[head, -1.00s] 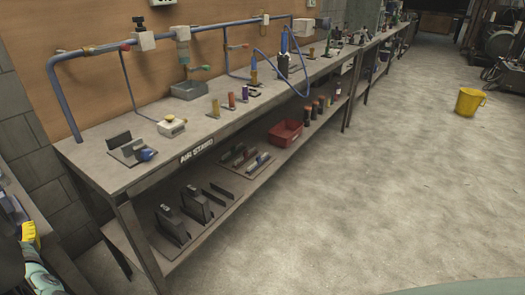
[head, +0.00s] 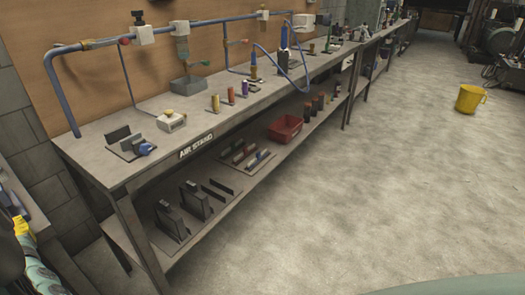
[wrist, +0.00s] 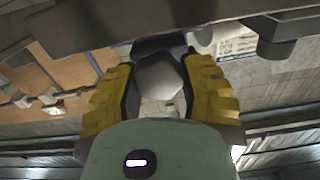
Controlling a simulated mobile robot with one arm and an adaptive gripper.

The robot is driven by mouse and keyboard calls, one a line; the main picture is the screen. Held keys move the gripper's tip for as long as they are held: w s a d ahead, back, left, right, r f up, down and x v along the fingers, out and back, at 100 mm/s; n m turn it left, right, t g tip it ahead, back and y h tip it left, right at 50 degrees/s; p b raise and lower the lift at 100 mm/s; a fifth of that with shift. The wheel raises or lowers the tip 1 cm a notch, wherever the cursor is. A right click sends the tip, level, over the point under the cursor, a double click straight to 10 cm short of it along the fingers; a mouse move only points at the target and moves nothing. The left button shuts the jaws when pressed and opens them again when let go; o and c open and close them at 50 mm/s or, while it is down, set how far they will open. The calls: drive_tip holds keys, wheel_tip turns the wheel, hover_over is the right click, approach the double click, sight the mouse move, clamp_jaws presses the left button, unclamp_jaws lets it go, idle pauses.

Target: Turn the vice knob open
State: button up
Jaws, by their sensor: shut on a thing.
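The vice knob (wrist: 161,82) shows in the wrist view as a pale grey, many-sided piece between my fingers. My gripper (wrist: 160,72) has yellow pads with dark inner faces, and it is shut on the knob from both sides. A dark metal body, which looks like part of the vice (wrist: 75,30), runs across the top of the wrist view just beyond the fingertips. In the head view only a yellow part of my arm's end shows at the left edge; the knob cannot be made out there.
A long workbench (head: 95,140) marked AIR STAND fills the left and middle of the head view. A blue pipe (head: 190,24) runs above it. A red bin (head: 285,128) sits on its lower shelf. A yellow bucket (head: 470,99) stands on the open floor at right.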

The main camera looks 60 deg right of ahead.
drive_tip(key=n+b, duration=0.1)
drive_tip(key=n, duration=0.1)
drive_tip(key=n+b, duration=0.1)
drive_tip(key=shift+a+f+n, duration=0.1)
drive_tip(key=shift+f+n, duration=0.2)
drive_tip(key=shift+n, duration=0.1)
drive_tip(key=shift+r+n+b, duration=0.1)
drive_tip(key=shift+n+b, duration=0.85)
drive_tip(key=shift+n, duration=0.35)
drive_tip(key=o, duration=1.2)
drive_tip(key=shift+w+r, duration=0.1)
drive_tip(key=shift+r, duration=0.05)
